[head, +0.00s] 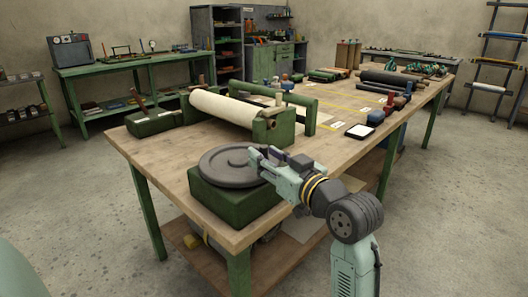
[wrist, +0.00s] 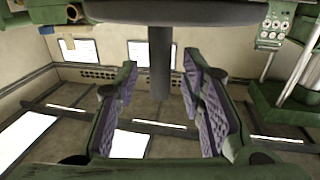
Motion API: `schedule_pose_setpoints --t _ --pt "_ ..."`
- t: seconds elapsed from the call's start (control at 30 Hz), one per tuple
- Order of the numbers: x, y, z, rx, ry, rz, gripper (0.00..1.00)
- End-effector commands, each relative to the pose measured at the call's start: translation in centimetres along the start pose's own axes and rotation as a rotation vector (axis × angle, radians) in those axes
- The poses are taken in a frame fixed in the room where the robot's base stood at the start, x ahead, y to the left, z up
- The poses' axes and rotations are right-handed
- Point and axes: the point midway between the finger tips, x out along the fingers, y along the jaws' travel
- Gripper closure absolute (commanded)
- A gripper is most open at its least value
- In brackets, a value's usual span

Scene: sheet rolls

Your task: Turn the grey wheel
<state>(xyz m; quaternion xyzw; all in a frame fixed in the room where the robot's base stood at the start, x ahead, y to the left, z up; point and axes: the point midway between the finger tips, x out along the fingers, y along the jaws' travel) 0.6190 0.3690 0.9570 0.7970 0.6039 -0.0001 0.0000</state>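The grey wheel (head: 232,165) lies flat on a dark green block (head: 225,200) at the table's near corner. My gripper (head: 262,160) reaches from the right to just above the wheel's right side and hides part of it. In the wrist view my gripper (wrist: 160,75) has its two purple-padded fingers spread wide. A dark disc, apparently the wheel (wrist: 175,12), crosses the top of that view. A dark post (wrist: 160,60) runs from it, appearing between the fingers. I see neither finger clearly touching the post.
A cream sheet roll (head: 222,107) sits in a green roller frame (head: 285,120) behind the wheel. The wooden table (head: 150,160) has bare space left of the wheel. Dark rolls (head: 385,78), small bottles and a tray (head: 360,131) lie farther along it.

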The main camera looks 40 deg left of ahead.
Motion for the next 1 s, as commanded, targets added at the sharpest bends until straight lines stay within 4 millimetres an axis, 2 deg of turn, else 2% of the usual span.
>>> schedule_pose_setpoints --t 0.13,0.43,1.0 --pt "1.15 -0.01 -0.02 0.000 -0.001 0.000 0.64" --pt "1.37 -0.01 0.02 -0.001 0.000 0.001 0.64" --pt "1.34 -0.01 0.02 0.000 0.000 0.001 1.00"
